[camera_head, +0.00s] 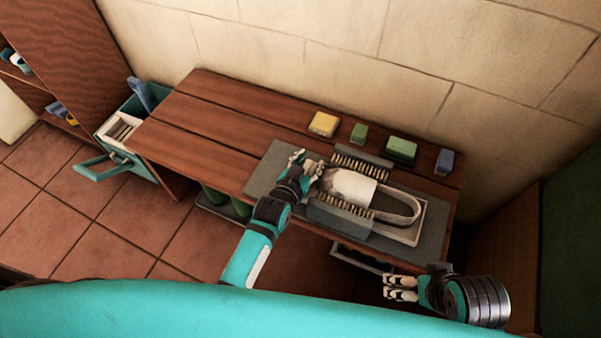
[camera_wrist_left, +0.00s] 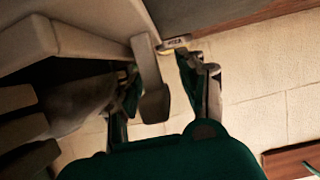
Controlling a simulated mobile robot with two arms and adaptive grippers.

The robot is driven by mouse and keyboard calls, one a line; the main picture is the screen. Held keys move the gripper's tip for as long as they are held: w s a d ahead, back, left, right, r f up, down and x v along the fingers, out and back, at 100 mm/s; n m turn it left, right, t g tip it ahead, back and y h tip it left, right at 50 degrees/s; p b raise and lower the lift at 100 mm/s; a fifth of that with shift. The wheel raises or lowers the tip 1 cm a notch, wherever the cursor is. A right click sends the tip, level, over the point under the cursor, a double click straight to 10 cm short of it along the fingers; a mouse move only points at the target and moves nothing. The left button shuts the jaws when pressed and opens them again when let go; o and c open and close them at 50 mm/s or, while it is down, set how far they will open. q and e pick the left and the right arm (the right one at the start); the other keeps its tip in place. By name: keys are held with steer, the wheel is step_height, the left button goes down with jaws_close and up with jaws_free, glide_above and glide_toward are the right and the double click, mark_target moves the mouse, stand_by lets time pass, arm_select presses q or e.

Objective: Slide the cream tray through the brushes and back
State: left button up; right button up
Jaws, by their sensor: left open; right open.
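The cream tray (camera_head: 350,185) lies on a grey mat (camera_head: 265,172) on the wooden bench, between two brush blocks. The far brush (camera_head: 361,165) and near brush (camera_head: 341,207) have their bristles facing the tray. A grey looped shape (camera_head: 402,204) lies at its right end. My left gripper (camera_head: 312,171) is at the tray's left end, open. In the left wrist view a beige bar (camera_wrist_left: 150,85), seemingly part of the tray, stands between the open fingers (camera_wrist_left: 165,95); contact cannot be told. My right gripper (camera_head: 400,288) is open and empty in front of the bench.
A yellow sponge block (camera_head: 323,124), small green block (camera_head: 359,133), larger green block (camera_head: 400,150) and blue block (camera_head: 444,161) stand along the wall side. The bench's left half (camera_head: 205,115) is clear.

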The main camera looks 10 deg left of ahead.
arm_select(q)
steer(key=v, duration=1)
steer(key=shift+s+a+r, duration=0.1)
steer(key=shift+s+r, duration=0.05)
steer(key=shift+s, duration=0.2)
